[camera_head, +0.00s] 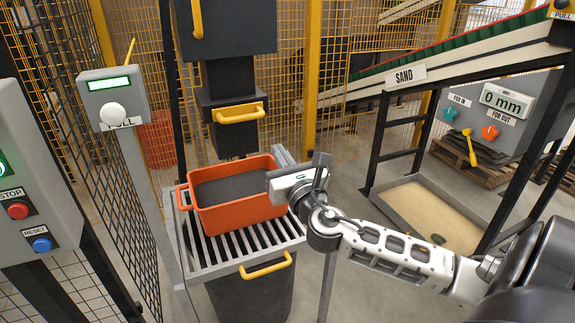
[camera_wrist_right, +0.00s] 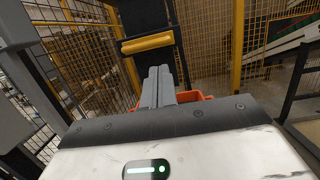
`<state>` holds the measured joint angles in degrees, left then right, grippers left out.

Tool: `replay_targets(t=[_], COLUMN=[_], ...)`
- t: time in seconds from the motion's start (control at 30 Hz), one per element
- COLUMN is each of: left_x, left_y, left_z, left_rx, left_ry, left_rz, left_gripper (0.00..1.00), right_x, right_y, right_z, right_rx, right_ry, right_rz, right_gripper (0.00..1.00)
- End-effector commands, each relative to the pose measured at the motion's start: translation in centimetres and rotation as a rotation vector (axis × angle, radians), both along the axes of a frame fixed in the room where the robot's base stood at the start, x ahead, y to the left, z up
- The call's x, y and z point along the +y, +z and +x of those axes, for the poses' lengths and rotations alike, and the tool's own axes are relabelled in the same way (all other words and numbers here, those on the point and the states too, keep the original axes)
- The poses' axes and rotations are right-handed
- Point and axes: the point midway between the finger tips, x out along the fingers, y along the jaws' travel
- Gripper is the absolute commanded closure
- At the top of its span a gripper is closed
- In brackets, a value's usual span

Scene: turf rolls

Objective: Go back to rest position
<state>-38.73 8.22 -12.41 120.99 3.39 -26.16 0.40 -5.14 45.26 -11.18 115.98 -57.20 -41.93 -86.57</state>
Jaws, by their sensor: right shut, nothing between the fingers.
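My right gripper (camera_head: 320,162) is in front of and to the right of the orange crate, over the right edge of the grated stand. In the right wrist view its two grey fingers (camera_wrist_right: 158,86) are together with nothing between them. The orange crate (camera_head: 238,218) holds dark material and sits on the grated stand (camera_head: 238,250). In the right wrist view a bit of the crate (camera_wrist_right: 190,97) shows behind the fingers, mostly hidden. My left gripper is not in view.
A dark machine with a yellow handle (camera_head: 240,113) stands behind the crate. A scale display post (camera_head: 112,98) and a button panel (camera_head: 20,185) are on the left. The sand conveyor (camera_head: 430,75), its control panel (camera_head: 500,115) and a sand tray (camera_head: 430,210) are on the right.

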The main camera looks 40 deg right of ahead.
Motion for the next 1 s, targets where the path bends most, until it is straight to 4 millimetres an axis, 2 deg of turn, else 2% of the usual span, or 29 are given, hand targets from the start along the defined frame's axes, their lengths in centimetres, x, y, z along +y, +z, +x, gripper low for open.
replay_targets(t=[0.03, 0.2, 0.47, 0.53, 0.6, 0.67, 0.77, 0.8, 0.87, 0.9, 1.0], left_x=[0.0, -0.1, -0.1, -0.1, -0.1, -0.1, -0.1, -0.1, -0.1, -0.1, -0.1], left_y=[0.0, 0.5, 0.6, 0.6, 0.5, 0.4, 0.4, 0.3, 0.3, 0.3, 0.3], left_z=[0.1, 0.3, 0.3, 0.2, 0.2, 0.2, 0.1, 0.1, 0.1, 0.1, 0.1], left_rx=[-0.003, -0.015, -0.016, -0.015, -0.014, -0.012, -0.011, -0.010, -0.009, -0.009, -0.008], left_ry=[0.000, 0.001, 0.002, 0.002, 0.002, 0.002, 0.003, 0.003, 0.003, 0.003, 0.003], left_rz=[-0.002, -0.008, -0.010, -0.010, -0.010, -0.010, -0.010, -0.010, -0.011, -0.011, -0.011], left_gripper=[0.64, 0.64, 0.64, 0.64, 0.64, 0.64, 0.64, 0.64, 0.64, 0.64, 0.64], right_x=[0.3, 0.7, 0.7, 0.9, 1.3, 2.1, 4.5, 6.0, 8.4, 10.2, 14.8], right_y=[-0.3, -0.5, -0.5, -1.0, -2.6, -5.0, -10.6, -13.1, -16.5, -18.5, -22.2], right_z=[-0.8, -2.2, -2.5, -2.6, -2.8, -3.3, -5.1, -6.2, -8.1, -9.5, -13.1], right_rx=[0.002, 0.001, 0.000, 0.008, 0.031, 0.064, 0.137, 0.166, 0.197, 0.210, 0.202], right_ry=[0.002, 0.000, 0.000, 0.006, 0.023, 0.047, 0.072, 0.069, 0.041, 0.006, -0.134], right_rz=[-0.001, 0.001, 0.001, 0.029, 0.127, 0.287, 0.707, 0.916, 1.252, 1.482, 2.041], right_gripper=[1.00, 1.00, 1.00, 1.00, 1.00, 1.00, 1.00, 1.00, 1.00, 1.00, 1.00])
